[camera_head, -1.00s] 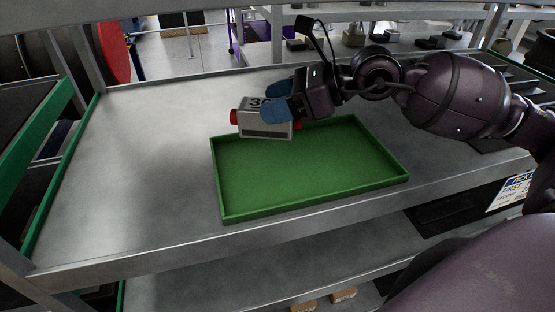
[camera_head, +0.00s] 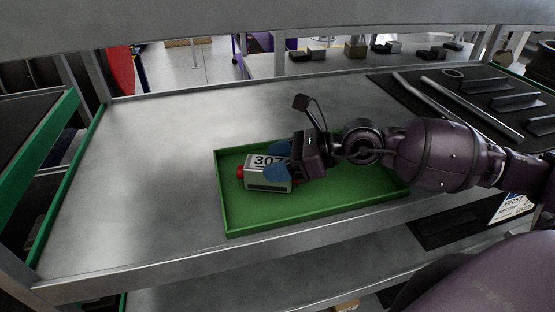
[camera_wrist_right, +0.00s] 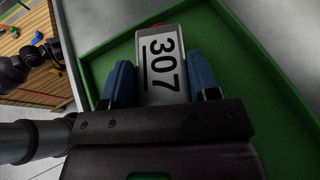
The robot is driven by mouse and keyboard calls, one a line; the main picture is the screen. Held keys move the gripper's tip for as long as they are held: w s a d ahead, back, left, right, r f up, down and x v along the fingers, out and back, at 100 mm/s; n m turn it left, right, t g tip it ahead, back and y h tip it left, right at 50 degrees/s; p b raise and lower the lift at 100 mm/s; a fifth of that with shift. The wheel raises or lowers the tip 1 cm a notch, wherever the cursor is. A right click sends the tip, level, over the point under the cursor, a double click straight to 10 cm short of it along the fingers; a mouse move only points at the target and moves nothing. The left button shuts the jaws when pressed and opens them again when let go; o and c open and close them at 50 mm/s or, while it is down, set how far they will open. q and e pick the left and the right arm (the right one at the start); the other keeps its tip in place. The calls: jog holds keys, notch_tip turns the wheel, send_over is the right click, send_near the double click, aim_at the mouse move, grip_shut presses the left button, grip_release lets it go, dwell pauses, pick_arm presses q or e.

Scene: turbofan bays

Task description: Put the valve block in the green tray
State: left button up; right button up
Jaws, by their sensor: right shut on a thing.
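The valve block (camera_head: 267,183) is a grey box marked 307 with red ends. It is over the left part of the green tray (camera_head: 300,213); I cannot tell whether it touches the tray floor. My right gripper (camera_head: 278,171) is shut on it with blue fingertips. In the right wrist view, the block (camera_wrist_right: 163,65) sits between the two blue fingers (camera_wrist_right: 163,85), with the tray (camera_wrist_right: 255,60) around and below. The gripper and forearm hide the tray's back right part. My left gripper is not in view.
The tray lies on a grey metal shelf (camera_head: 150,150) with free room on its left. A dark mat (camera_head: 470,100) with metal rods and brackets lies at the back right. A shelf beam (camera_head: 250,25) crosses above.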

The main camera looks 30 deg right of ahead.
jog(key=shift+f, duration=0.1)
jog(key=o, duration=1.3)
jog(key=shift+f, duration=0.1)
jog(key=shift+s+d+r, duration=0.25)
jog(key=shift+s+d, duration=0.1)
jog(key=shift+d, duration=0.15)
jog(key=b+v, duration=0.1)
jog(key=v, duration=0.4)
jog(key=shift+b+v, duration=0.3)
jog(key=shift+v, duration=1.1)
jog(key=v, duration=0.3)
jog(key=shift+a+r, duration=0.1)
